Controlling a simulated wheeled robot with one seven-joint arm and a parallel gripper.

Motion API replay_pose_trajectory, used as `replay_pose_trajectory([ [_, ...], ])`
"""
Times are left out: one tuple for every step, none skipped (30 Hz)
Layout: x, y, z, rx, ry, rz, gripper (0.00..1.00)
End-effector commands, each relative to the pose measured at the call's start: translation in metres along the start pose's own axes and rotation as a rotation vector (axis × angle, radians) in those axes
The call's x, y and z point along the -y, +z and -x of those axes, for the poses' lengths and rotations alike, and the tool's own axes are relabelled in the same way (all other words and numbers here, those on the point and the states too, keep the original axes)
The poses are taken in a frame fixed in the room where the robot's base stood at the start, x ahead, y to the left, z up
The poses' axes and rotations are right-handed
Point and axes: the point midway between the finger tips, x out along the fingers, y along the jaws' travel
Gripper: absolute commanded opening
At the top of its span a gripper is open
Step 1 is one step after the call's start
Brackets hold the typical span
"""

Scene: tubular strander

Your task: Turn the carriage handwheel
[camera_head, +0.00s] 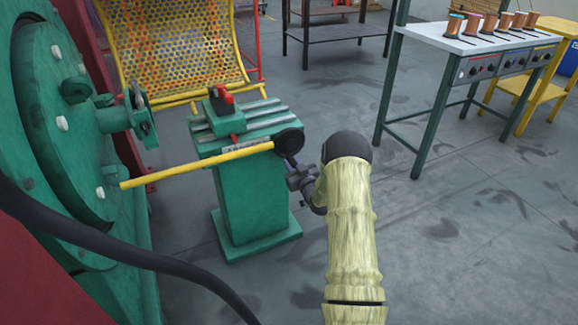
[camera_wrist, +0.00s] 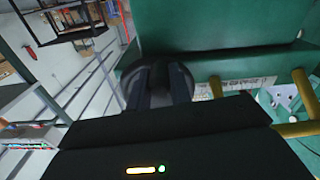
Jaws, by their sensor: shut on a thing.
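The carriage handwheel (camera_head: 289,141) is a small dark disc at the right end of the green carriage stand's top (camera_head: 238,134). My gripper (camera_head: 294,168) is at the wheel from the front right, at the end of my pale-sleeved arm. In the wrist view the dark round wheel (camera_wrist: 160,72) lies between the two dark fingers (camera_wrist: 160,94), against the green carriage body (camera_wrist: 225,65). The gripper is shut on the wheel. Its exact contact on the rim is dark and hard to make out.
A yellow bar (camera_head: 195,168) runs left from beside the wheel. A green machine disc (camera_head: 75,120) stands at left, with a black cable (camera_head: 130,255) below. A yellow mesh guard (camera_head: 175,50) is behind. A bench with copper spools (camera_head: 475,42) stands at right; floor between is clear.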

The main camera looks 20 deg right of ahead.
Motion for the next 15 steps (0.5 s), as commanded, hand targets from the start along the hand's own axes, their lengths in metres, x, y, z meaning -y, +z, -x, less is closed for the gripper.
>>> replay_pose_trajectory([
  [-0.0010,0.0036,0.0006,0.005,-0.002,0.034,0.00],
  [-0.0019,0.0038,0.0005,0.005,-0.002,0.054,0.00],
  [-0.0032,0.0041,0.0005,0.005,-0.002,0.079,0.00],
  [-0.0042,0.0043,0.0005,0.005,-0.002,0.098,0.00],
  [-0.0051,0.0044,0.0005,0.005,-0.002,0.113,0.00],
  [-0.0061,0.0045,0.0005,0.005,-0.002,0.132,0.00],
  [-0.0069,0.0046,0.0005,0.005,-0.001,0.145,0.00],
  [-0.0077,0.0047,0.0006,0.005,-0.001,0.156,0.00],
  [-0.0087,0.0048,0.0007,0.005,-0.001,0.169,0.00],
  [-0.0092,0.0049,0.0008,0.006,-0.001,0.178,0.00],
  [-0.0096,0.0049,0.0008,0.005,-0.001,0.185,0.00],
  [-0.0099,0.0048,0.0008,0.005,-0.001,0.193,0.00],
  [-0.0102,0.0048,0.0008,0.005,-0.001,0.197,0.00],
  [-0.0104,0.0048,0.0008,0.005,-0.001,0.200,0.00],
  [-0.0106,0.0048,0.0008,0.005,-0.001,0.204,0.00],
])
